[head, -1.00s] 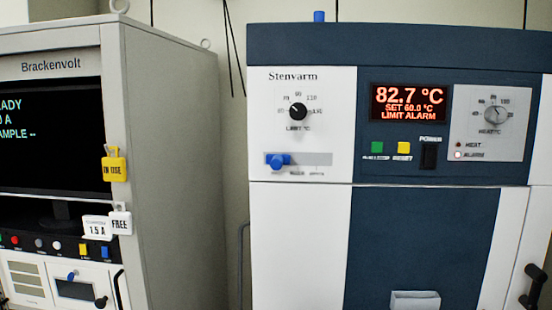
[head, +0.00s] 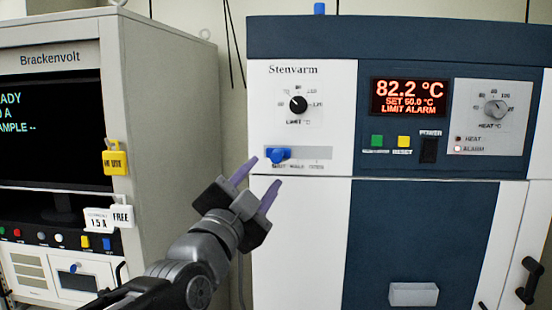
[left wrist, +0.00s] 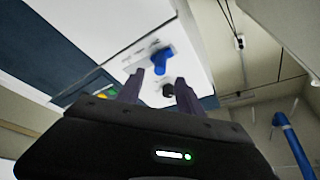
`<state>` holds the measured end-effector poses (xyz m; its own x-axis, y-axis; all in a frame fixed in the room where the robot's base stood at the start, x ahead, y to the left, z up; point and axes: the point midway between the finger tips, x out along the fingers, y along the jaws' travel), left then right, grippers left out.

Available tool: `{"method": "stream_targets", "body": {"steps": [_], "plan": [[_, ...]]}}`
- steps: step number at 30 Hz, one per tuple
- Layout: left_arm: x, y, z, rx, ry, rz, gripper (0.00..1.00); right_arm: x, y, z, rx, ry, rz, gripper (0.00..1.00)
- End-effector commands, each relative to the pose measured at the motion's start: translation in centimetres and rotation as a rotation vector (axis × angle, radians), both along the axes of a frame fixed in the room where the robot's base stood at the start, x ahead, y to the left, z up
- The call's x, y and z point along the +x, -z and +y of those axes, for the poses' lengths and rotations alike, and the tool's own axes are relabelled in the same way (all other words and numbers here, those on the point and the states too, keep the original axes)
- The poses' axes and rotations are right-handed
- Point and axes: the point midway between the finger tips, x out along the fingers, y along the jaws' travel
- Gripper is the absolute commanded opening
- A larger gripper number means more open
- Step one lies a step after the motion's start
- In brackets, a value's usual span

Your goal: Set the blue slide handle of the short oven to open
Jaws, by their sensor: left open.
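The Stenvarm oven (head: 300,230) stands at the right in the head view, with a white and dark blue front. Its blue slide handle (head: 278,155) sits at the left end of a grey slot (head: 312,153), below the limit knob. My left gripper (head: 264,177) is open and empty, just below and left of the handle, with its purple fingers pointing up toward it. In the left wrist view the blue handle (left wrist: 162,61) shows beyond and between the fingertips (left wrist: 160,87), apart from them. My right gripper is not in view.
The oven's display (head: 409,98) reads 82.2 °C with LIMIT ALARM. Green (head: 377,141) and yellow (head: 404,141) buttons and a black power switch (head: 429,149) are right of the slot. The grey Brackenvolt cabinet (head: 165,130) with hanging tags stands at the left, across a narrow gap.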

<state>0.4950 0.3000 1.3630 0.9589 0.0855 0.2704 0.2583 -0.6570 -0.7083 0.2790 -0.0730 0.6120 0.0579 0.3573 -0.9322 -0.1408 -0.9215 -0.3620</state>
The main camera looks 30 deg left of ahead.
Motion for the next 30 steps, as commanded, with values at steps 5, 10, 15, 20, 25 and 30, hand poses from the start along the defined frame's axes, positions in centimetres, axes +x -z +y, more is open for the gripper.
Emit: {"method": "stream_targets", "body": {"steps": [5,10,15,20,25,30], "plan": [[1.2,-0.5,0.1,-0.002,0.001,0.002,0.43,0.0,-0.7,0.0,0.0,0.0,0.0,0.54],[3.6,-1.2,0.3,-0.003,0.002,0.003,0.43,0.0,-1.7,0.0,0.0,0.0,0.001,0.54],[6.0,-1.9,0.5,-0.003,0.002,0.003,0.43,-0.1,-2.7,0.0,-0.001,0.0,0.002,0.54],[7.3,-2.2,0.6,-0.002,0.002,0.0,0.43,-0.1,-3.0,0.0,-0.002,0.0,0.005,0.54],[7.5,-2.1,0.6,-0.002,0.001,-0.001,0.43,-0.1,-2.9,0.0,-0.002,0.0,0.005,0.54],[7.4,-2.1,0.6,-0.002,0.001,0.0,0.39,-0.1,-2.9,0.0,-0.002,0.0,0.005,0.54]]}}
